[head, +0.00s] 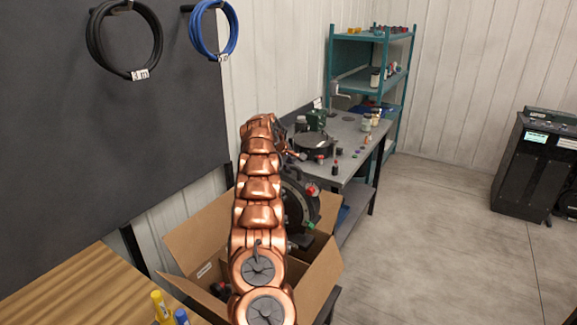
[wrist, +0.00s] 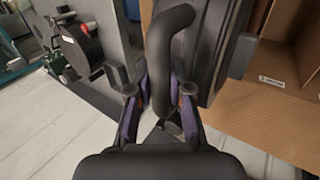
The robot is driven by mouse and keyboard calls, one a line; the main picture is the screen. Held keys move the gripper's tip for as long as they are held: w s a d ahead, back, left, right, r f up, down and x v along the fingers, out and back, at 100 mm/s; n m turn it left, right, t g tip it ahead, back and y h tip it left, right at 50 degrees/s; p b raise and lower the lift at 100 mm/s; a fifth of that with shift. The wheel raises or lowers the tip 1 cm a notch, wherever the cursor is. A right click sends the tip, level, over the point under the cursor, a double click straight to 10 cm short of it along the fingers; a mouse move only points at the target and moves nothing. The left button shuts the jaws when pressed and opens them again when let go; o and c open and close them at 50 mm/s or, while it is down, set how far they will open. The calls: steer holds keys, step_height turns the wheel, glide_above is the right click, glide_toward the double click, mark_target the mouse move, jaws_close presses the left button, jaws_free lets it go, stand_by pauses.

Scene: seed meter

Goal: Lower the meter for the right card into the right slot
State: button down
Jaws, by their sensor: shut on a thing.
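A dark, round seed meter (head: 299,200) with a red and a green part hangs above the open cardboard box (head: 325,265), partly behind my copper arm. In the wrist view my gripper (wrist: 160,108) is shut on the meter's curved black handle (wrist: 168,45), with the dark body behind it. The gripper is hidden in the head view. A white card (head: 204,270) is on the box's inside left wall. A white card (wrist: 271,81) also shows inside the box in the wrist view; I cannot read either. The slots are mostly hidden by my arm.
Dark parts with red (head: 219,290) lie low in the box's left side. A grey workbench (head: 352,160) with a round dark device (head: 313,143) and small items stands behind. A wooden table (head: 80,290) is at front left.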

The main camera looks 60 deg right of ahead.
step_height(320, 180, down, 36)
steer(key=b, duration=1.7)
steer(key=shift+f+b, duration=0.2)
steer(key=shift+b, duration=0.2)
steer(key=shift+f, duration=0.6)
stand_by(0.8)
steer(key=c, duration=1)
jaws_free()
steer(key=shift+f, duration=0.1)
steer(key=shift+r+p, duration=1.65)
steer(key=shift+r, duration=4.3)
steer(key=shift+s, duration=0.15)
